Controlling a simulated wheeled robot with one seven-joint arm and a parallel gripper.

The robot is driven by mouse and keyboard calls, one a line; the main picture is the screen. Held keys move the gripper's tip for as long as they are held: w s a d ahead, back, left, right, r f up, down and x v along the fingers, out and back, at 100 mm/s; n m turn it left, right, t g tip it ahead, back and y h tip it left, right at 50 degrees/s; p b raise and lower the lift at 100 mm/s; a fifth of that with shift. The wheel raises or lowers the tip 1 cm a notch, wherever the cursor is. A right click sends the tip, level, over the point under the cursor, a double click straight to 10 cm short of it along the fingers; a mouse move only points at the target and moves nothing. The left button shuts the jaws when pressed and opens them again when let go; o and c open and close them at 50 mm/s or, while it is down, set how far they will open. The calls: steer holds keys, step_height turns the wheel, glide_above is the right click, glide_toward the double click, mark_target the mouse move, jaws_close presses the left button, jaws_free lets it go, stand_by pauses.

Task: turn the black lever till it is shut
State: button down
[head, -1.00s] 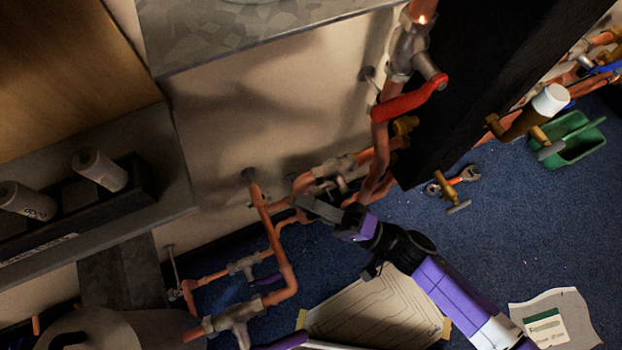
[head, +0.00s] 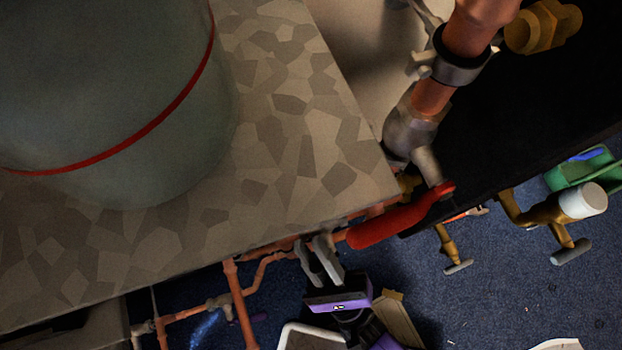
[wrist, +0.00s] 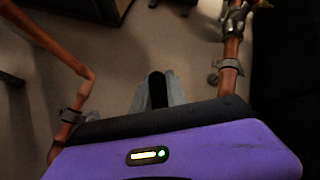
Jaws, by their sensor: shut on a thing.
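My gripper (head: 320,262) reaches up beside the copper pipes, under the edge of the stone-patterned shelf in the head view. In the wrist view its two grey fingers (wrist: 157,95) stand either side of a dark, narrow, rounded piece, which looks like the black lever (wrist: 157,84). The fingers are closed on it, and only its end shows between them. The valve that it belongs to is hidden, so I cannot tell the lever's angle to its pipe.
A red lever (head: 395,222) on a thick copper pipe hangs close to the right of my gripper. The stone-patterned shelf (head: 290,150) with a big red-banded vessel (head: 110,100) covers much of the left. A brass valve with a white cap (head: 580,202) is at right. Blue carpet (head: 500,300) lies below.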

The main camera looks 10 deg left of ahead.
steer(key=shift+w+d+r+m+t+h+b, duration=0.1)
steer(key=shift+w+d+m+t+h+b, duration=0.45)
steer(key=shift+m+t+h, duration=1.2)
steer(key=shift+w+d+r+m+t+h+b, duration=0.1)
steer(key=shift+w+d+m+t+h+b, duration=0.45)
steer(key=shift+m+h, duration=2)
steer(key=shift+w+d+m+t+h+b, duration=0.15)
steer(key=shift+d+m+t+h+b, duration=0.6)
steer(key=shift+m+t+h, duration=1.5)
steer(key=shift+d+m+g+y, duration=0.2)
steer(key=shift+m+g+y, duration=0.25)
steer(key=shift+m+y, duration=0.25)
steer(key=c, duration=1.3)
jaws_free()
steer(key=shift+c, duration=0.2)
steer(key=shift+a+r, duration=0.1)
steer(key=v, duration=0.8)
steer(key=shift+p, duration=0.3)
